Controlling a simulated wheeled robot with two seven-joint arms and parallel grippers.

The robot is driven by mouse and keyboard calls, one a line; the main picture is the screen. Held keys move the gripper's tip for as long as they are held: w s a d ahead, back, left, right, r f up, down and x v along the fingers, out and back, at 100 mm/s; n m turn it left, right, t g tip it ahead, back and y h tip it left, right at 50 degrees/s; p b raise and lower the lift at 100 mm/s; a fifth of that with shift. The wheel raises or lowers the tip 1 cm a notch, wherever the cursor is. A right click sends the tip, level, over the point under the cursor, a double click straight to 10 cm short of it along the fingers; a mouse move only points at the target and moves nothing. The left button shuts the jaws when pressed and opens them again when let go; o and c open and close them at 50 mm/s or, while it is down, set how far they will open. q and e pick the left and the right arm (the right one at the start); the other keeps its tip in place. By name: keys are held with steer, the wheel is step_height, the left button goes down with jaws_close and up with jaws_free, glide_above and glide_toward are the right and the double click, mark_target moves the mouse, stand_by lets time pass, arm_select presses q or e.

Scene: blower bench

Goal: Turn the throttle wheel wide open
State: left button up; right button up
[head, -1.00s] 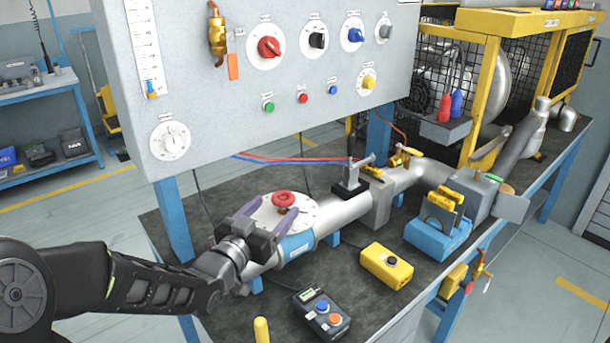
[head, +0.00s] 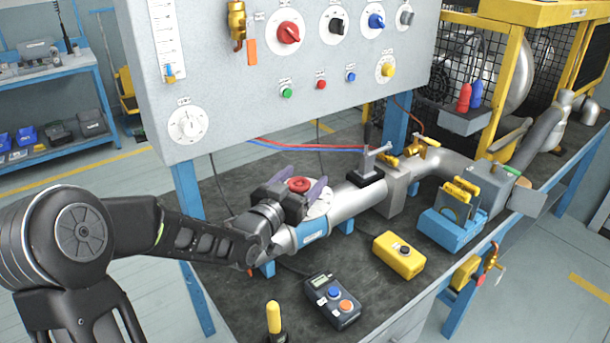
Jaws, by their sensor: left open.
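The throttle wheel appears to be the small red handwheel (head: 299,184) on a pale round plate (head: 322,207) on top of the grey pipe. My left gripper (head: 306,182) is at the wheel, coming in from the left. Its two purple fingers are apart, one on the far side and one on the near side of the wheel. I cannot tell whether either finger touches it. The gripper body hides part of the plate and its markings. My right gripper is not in view.
A grey panel (head: 225,100) with knobs and buttons stands behind the pipe. A yellow box (head: 399,255), a dark two-button pendant (head: 332,301) and a yellow-topped post (head: 273,317) are in front. A blue clamp block (head: 453,230) is to the right.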

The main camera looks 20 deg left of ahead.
arm_select(q)
steer(key=shift+w+d, duration=0.1)
steer(key=shift+w, duration=0.55)
steer(key=c, duration=1.4)
